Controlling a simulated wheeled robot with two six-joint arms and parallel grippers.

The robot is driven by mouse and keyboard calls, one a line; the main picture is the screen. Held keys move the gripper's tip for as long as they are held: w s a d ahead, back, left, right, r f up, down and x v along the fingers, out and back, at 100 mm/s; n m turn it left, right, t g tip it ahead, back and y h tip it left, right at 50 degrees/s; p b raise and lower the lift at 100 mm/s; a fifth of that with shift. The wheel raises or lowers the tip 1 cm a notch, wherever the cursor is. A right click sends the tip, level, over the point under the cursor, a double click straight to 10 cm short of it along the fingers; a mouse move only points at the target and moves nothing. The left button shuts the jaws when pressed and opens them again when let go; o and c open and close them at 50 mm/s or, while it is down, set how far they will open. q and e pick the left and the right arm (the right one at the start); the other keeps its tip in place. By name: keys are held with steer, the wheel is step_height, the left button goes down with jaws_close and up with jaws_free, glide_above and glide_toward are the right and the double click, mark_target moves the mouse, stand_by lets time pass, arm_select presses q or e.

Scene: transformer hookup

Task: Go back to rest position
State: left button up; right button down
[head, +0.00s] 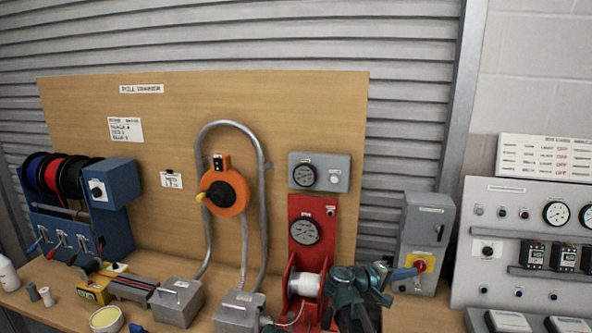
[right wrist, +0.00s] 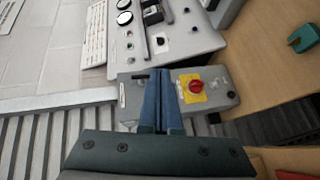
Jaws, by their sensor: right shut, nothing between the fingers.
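My right gripper (head: 404,274) is in the lower right middle of the head view, a dark green body with blue fingers. In the right wrist view its two blue fingers (right wrist: 160,100) lie side by side, shut and empty. They point toward the grey switch box (head: 428,225) with a red knob on a yellow plate, which also shows behind the fingers in the right wrist view (right wrist: 222,100). I cannot tell the exact gap between fingertips and box. My left gripper is not in view.
A red pulling machine (head: 305,222) with gauges and a white drum stands just left of my right gripper. An orange reel tool (head: 232,190), conduit loops and grey boxes (head: 178,300) stand further left. A grey control panel (head: 520,215) is at the right.

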steer(key=s+a+f+g+y, duration=0.3)
steer(key=s+a+f+y, duration=0.4)
steer(key=s+a, duration=0.5)
steer(key=s+a+f+n+g+y, duration=0.1)
steer(key=s+a+f+g+y, duration=0.2)
steer(key=s+a+f+y, duration=0.3)
steer(key=s+a+f, duration=0.5)
steer(key=s+a, duration=0.1)
steer(key=s, duration=0.1)
steer(key=shift+s+a+y, duration=0.4)
stand_by(0.4)
